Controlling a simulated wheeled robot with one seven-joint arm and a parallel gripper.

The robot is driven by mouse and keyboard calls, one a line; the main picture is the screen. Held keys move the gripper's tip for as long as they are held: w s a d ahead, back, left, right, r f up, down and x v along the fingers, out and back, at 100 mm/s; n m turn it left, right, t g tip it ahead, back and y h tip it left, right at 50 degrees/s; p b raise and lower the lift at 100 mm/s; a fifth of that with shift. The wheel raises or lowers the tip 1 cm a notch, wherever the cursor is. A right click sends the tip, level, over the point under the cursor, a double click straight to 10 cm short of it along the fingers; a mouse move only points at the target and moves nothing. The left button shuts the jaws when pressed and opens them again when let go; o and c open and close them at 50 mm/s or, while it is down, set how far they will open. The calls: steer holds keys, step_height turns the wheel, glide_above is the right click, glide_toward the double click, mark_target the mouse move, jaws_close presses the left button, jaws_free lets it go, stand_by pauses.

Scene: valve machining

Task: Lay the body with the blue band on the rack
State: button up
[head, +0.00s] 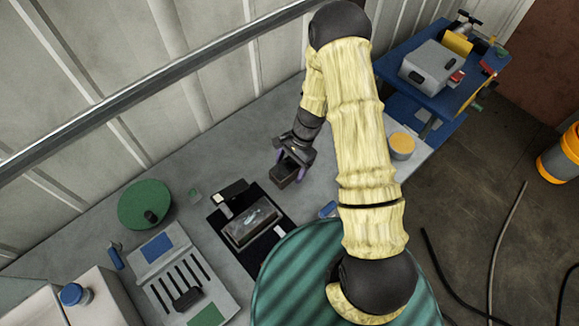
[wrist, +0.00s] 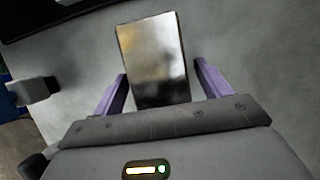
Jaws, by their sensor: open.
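My gripper (head: 290,172) is open above the grey bench, its purple fingers on either side of a dark block (head: 284,173). In the wrist view the open fingers (wrist: 160,88) flank a block with a shiny top (wrist: 153,60). A gap shows beside the right finger; the left one is close to the block, and contact is unclear. I see no blue band on this block. A small blue piece (head: 328,209) shows beside my arm, partly hidden; I cannot tell whether it belongs to a body. A pale slotted plate (head: 218,283), possibly the rack, lies at the lower left with a dark block on it.
A black mat (head: 219,225) with a glossy box lies between the gripper and the slotted plate. A green disc (head: 144,204) is at the left. A green ribbed round surface (head: 300,285) is at the front. A yellow-topped cylinder (head: 402,145) stands right of my arm.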

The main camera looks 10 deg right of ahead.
steer(key=b+v, duration=0.1)
steer(key=v, duration=1)
steer(key=shift+r+b, duration=0.25)
steer(key=shift+b, duration=0.05)
steer(key=s+d+r+n+t+h, duration=0.2)
steer(key=s+r+n, duration=0.3)
steer(key=s+r, duration=0.1)
steer(key=s+d+r+n+t+h, duration=0.1)
steer(key=s+d+r+n+t, duration=0.1)
steer(key=s+r+n, duration=0.4)
step_height(320, 180, up, 2)
steer(key=shift+s+d+r+t+h, duration=0.15)
steer(key=shift+s+d+t+h, duration=0.25)
steer(key=shift+t, duration=0.2)
steer(key=shift+a, duration=0.1)
